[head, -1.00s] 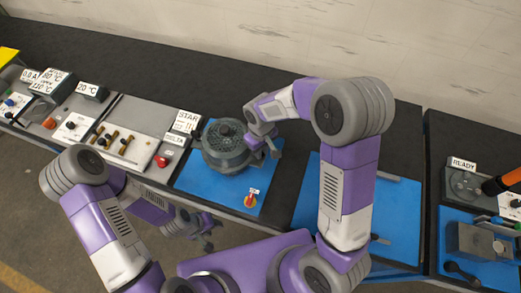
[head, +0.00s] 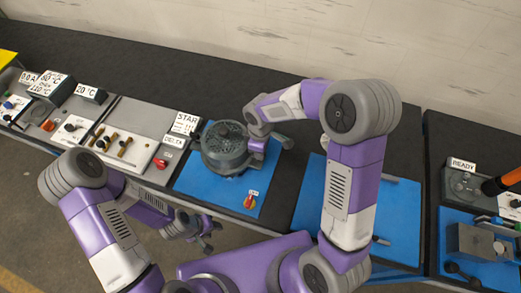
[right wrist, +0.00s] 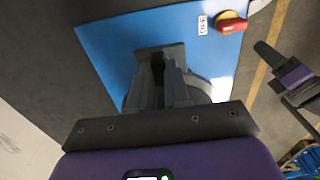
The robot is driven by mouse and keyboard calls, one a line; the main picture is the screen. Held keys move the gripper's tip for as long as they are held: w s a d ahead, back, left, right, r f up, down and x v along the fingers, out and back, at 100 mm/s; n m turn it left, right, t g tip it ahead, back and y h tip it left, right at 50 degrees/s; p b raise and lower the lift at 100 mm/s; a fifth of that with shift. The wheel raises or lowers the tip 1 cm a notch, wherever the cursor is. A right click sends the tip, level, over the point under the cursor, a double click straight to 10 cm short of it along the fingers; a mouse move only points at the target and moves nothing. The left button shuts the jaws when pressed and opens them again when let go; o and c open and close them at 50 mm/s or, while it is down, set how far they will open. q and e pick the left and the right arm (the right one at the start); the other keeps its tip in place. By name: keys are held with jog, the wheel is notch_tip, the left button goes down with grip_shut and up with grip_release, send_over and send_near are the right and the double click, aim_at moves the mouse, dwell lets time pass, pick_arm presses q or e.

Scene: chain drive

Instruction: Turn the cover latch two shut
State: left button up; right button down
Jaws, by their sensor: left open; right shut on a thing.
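A round grey housing with a perforated dark cover (head: 222,140) stands on a blue mat (head: 190,178) in the head view. My right gripper (head: 262,148) is at the housing's right side, beside its rim. In the right wrist view its fingers (right wrist: 163,88) are shut on a small dark part, which looks like a cover latch; the fingers hide most of it, and I cannot tell its angle. Part of the housing (right wrist: 215,88) shows behind them. My left gripper (head: 207,238) is open and empty, low in front of the bench, away from the housing.
Labelled panels with levers (head: 125,143) are at left. A second blue mat (head: 398,215) lies at right, partly behind my right arm.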

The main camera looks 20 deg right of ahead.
dwell(0.3)
jog(key=c, duration=1.4)
grip_release()
jog(key=shift+o, duration=0.2)
notch_tip(320, 180, up, 8)
jog(key=shift+f, duration=0.15)
